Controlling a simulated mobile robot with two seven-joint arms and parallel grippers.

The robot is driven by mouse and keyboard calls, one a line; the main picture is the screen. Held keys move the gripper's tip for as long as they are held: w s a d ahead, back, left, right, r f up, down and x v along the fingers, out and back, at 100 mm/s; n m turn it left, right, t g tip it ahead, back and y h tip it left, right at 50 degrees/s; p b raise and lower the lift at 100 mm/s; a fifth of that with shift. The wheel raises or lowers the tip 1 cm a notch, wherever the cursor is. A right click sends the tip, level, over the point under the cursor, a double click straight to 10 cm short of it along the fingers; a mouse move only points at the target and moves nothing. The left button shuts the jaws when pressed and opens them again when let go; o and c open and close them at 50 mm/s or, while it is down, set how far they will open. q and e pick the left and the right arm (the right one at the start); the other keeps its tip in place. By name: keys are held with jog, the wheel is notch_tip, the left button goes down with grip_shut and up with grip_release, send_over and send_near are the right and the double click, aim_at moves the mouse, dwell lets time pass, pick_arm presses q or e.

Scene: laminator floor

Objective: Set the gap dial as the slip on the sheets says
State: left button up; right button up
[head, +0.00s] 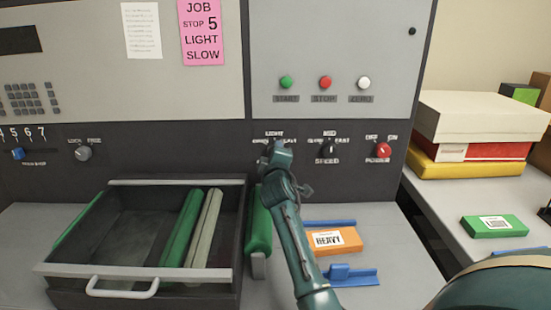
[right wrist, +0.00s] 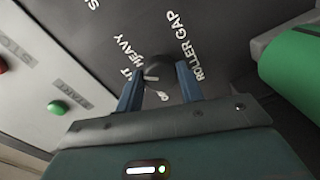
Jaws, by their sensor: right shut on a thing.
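The pink slip (head: 201,32) on the upper panel reads JOB, STOP 5, LIGHT, SLOW. The roller gap dial (right wrist: 153,74) is a dark knob on the dark panel, with HEAVY and a partly covered label beside it in the right wrist view. My right gripper (right wrist: 159,80) is shut on this dial, one finger on each side. In the head view my right gripper (head: 274,158) covers the dial, just under the LIGHT label. I cannot tell which label the dial points to. My left gripper is not in view.
The speed dial (head: 327,149) and red power knob (head: 384,150) are to the right. A blue slider (head: 18,154) and lock knob (head: 83,152) are left. Below stand an open drawer (head: 60,271) with rolls and an orange HEAVY box (head: 347,243). Boxes (head: 480,115) stack at right.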

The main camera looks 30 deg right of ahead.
pick_arm(q)
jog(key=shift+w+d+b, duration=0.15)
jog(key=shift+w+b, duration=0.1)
jog(key=shift+b, duration=0.25)
pick_arm(e)
jog(key=shift+f+m, duration=0.15)
jog(key=shift+m, duration=1.85)
jog(key=o, duration=1)
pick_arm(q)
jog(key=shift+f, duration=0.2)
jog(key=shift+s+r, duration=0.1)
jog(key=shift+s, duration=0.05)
pick_arm(e)
jog(key=shift+s, duration=0.1)
